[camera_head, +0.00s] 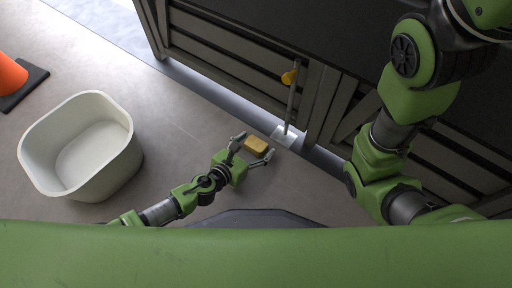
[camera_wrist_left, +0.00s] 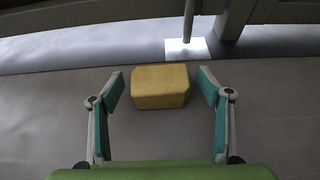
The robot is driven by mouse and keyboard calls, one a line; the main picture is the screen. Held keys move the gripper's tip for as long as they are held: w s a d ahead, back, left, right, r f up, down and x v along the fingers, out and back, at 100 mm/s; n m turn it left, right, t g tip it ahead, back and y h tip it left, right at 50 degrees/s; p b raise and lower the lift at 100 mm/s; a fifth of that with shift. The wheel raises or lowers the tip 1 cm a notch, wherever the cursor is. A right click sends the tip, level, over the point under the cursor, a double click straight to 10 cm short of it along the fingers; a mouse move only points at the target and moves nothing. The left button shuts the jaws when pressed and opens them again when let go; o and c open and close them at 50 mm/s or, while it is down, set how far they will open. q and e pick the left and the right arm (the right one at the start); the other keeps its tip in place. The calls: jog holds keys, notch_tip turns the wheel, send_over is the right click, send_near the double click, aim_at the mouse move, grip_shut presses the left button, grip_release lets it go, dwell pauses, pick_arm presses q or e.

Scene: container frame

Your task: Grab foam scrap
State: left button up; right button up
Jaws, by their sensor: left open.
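The foam scrap (camera_head: 256,145) is a small yellow block on the grey floor, close to the dark container frame. In the left wrist view the foam scrap (camera_wrist_left: 160,86) lies centred between the fingertips, with a gap on each side. My left gripper (camera_head: 253,147) is open around it; its teal finger pads also show in the left wrist view (camera_wrist_left: 161,90). My right arm comes in at the right of the head view, but its gripper is out of view.
An empty white tub (camera_head: 127,150) stands on the floor at the left. An orange cone (camera_head: 10,75) is at the far left.

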pick_arm(q)
jog(key=shift+w+d+f, duration=0.15)
jog(key=shift+w, duration=0.15)
jog(key=c, duration=0.8)
jog(key=shift+c, duration=0.2)
